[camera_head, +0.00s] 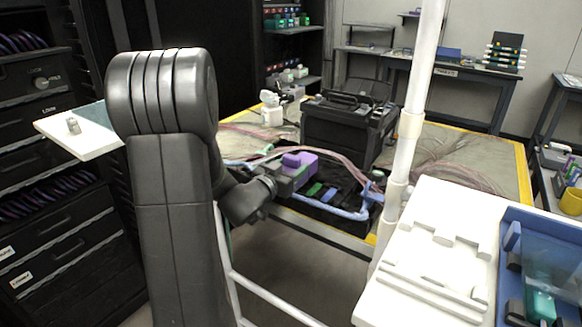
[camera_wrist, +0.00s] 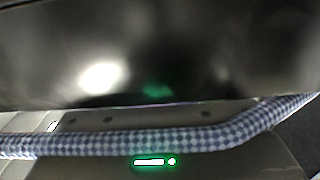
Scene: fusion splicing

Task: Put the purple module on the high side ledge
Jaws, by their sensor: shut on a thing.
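The purple module (camera_head: 302,160) is at the end of my arm in the head view, above the left part of a black tray (camera_head: 335,207). My gripper (camera_head: 287,178) is shut on it; the fingertips are small and partly hidden there. In the wrist view a dark, blurred surface fills the upper half, and the module cannot be made out clearly. A pale ledge (camera_head: 90,138) juts out at the left, with a small grey fitting on it; I cannot tell for certain that it is the high side ledge.
A checkered hose (camera_wrist: 130,143) crosses the wrist view; a pale blue hose (camera_head: 345,213) runs along the tray. Green and blue pieces lie in the tray. A black case (camera_head: 345,130) stands behind. A white pole (camera_head: 412,125) and white moulded panel (camera_head: 425,260) are at right.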

